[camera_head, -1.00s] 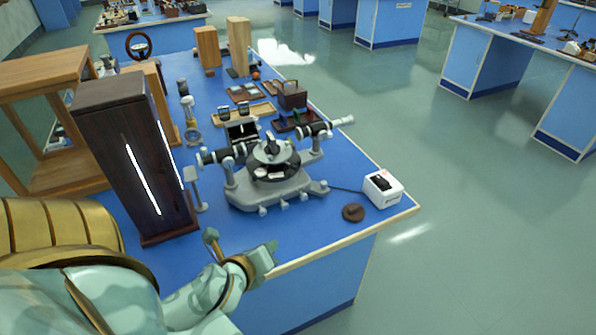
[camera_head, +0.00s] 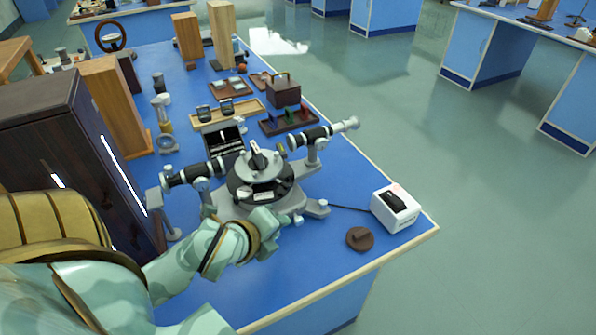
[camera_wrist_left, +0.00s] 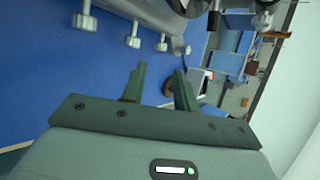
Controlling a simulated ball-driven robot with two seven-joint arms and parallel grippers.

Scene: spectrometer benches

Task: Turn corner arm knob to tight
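The grey spectrometer (camera_head: 262,185) stands on the blue bench with its round table and two black tubes. Small grey knobs sit along its base, one at the right end of a base arm (camera_head: 322,208); which one is the corner arm knob I cannot tell. In the left wrist view several pale knobs (camera_wrist_left: 133,36) hang off the base at the upper left. My left gripper (camera_head: 280,216) is at the front of the base and hides part of it. In the left wrist view my left gripper (camera_wrist_left: 160,80) has its fingers apart with nothing between them, clear of the knobs. My right gripper is not in view.
A white box (camera_head: 395,208) with a cable and a brown disc (camera_head: 360,239) lie right of the spectrometer. A tall dark cabinet (camera_head: 60,150) stands at the left. Wooden trays (camera_head: 228,115) stand behind.

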